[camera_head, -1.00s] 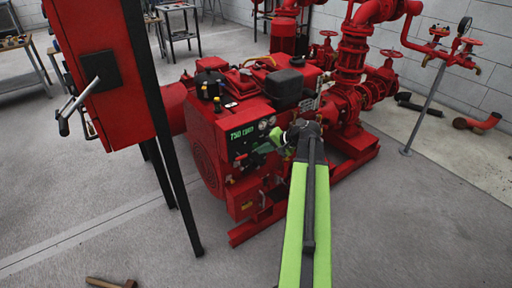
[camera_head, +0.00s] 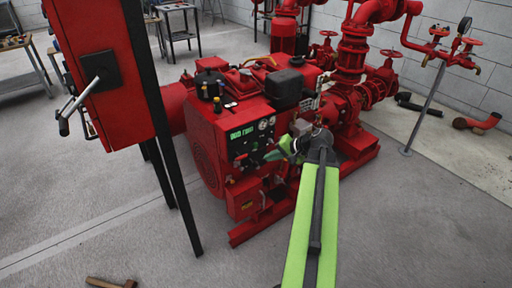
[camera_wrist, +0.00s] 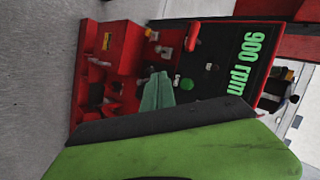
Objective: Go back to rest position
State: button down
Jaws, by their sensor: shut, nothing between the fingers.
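My gripper (camera_head: 270,155) is at the end of my green and black arm, in front of the control panel of the red pump engine (camera_head: 205,150). In the wrist view its pale green fingers (camera_wrist: 158,82) are together with nothing between them. They point at the dark panel (camera_wrist: 205,75), where a green display (camera_wrist: 242,62) reads "900 rpm". A green round button (camera_wrist: 186,84) and a red lever (camera_wrist: 193,30) show near the fingertips. I cannot tell whether the fingers touch the panel.
A red cabinet (camera_head: 100,105) with a lever handle (camera_head: 75,108) stands at the left on black posts. Red pipes and valves (camera_head: 352,55) rise behind the engine. A hammer (camera_head: 110,283) lies on the floor at bottom left. The floor at right front is clear.

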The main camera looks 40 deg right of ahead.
dwell(0.4)
jog(key=w+a+f+n+g, duration=0.3)
jog(key=a, duration=0.8)
jog(key=w+a+f+n+g, duration=0.2)
jog(key=a+f+n, duration=0.1)
jog(key=a, duration=0.7)
jog(key=s+a+f+n+g+h, duration=0.1)
jog(key=a+n+g+h, duration=0.15)
jog(key=a, duration=0.75)
jog(key=s+a+f+n+g+h, duration=0.15)
jog(key=a+n, duration=0.25)
jog(key=a, duration=0.5)
notch_tip(320, 180, up, 30)
jog(key=p, duration=2.9)
jog(key=shift+d+f+m+y, duration=0.15)
jog(key=shift+d+m+y, duration=0.15)
jog(key=shift+m+y, duration=0.1)
jog(key=shift+w, duration=0.1)
